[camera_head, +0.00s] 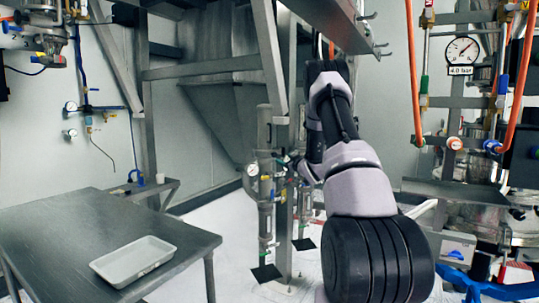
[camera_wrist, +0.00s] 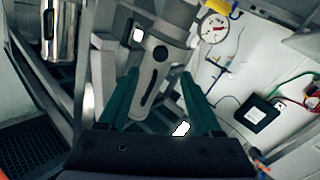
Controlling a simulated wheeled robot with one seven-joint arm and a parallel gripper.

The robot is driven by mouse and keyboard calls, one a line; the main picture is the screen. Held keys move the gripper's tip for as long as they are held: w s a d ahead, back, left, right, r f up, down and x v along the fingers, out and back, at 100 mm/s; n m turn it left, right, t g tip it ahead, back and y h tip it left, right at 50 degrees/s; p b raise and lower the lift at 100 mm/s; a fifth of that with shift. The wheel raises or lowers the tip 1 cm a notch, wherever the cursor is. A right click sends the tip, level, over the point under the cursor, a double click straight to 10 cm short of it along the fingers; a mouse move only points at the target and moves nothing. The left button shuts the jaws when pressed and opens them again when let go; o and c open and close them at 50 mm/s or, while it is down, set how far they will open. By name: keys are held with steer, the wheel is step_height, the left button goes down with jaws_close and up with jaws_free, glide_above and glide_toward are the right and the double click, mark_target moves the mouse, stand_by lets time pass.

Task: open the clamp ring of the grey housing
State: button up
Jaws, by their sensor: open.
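The grey housing (camera_head: 265,190) stands upright by a steel post, left of my arm in the head view, with a small round gauge (camera_head: 252,169) on it. My gripper (camera_wrist: 157,76) is open, with its two green fingers apart. In the wrist view, a grey metal part (camera_wrist: 158,45) with a round dark spot and a long dark slot lies ahead of and between the fingers. It seems to belong to the housing. I cannot tell whether the fingers touch it. The clamp ring cannot be made out clearly in either view. In the head view my gripper is small and mostly hidden.
A dark steel table (camera_head: 75,235) with an empty grey tray (camera_head: 133,261) stands at the left. A steel frame (camera_head: 270,50) rises close to my arm. Gauges and orange hoses (camera_head: 413,70) are at the right. A black box (camera_wrist: 257,115) with cables shows in the wrist view.

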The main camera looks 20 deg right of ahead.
mark_target(275, 155)
steer(key=w, duration=1.1)
steer(key=shift+a, duration=0.35)
jaws_close()
stand_by(0.9)
